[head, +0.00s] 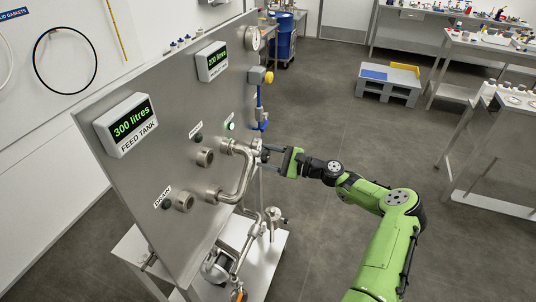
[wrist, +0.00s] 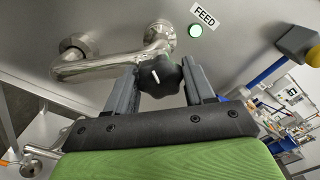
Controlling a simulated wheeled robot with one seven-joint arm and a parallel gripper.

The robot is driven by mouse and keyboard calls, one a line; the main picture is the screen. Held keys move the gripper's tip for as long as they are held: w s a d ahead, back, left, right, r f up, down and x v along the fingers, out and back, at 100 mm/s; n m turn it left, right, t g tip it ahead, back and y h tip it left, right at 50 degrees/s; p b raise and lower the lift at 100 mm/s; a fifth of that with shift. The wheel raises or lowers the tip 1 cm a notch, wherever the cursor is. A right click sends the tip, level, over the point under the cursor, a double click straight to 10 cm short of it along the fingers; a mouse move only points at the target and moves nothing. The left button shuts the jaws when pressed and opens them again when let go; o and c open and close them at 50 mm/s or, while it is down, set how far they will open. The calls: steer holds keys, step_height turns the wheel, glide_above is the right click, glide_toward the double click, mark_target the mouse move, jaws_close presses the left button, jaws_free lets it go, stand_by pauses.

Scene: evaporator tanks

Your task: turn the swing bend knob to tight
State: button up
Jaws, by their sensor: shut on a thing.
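The swing bend, a polished steel pipe bend (head: 240,178), runs along the front of the tilted steel panel; it also shows in the wrist view (wrist: 105,66). Its knob, black and lobed with a white pointer line (wrist: 158,76), sits at the upper right end of the bend. The pointer leans to the upper left in the wrist view. My gripper (head: 270,155) reaches the knob from the right. In the wrist view its two grey fingers (wrist: 163,70) stand either side of the knob and are shut on it. In the head view the fingers largely hide the knob.
The panel (head: 165,120) carries a FEED TANK display (head: 132,124) reading 300 litres and a second display (head: 212,60). A green FEED lamp (wrist: 195,30) is lit near the knob.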

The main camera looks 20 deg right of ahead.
steer(key=shift+m, duration=0.6)
steer(key=o, duration=1)
steer(key=b+v, duration=0.2)
steer(key=v, duration=1.4)
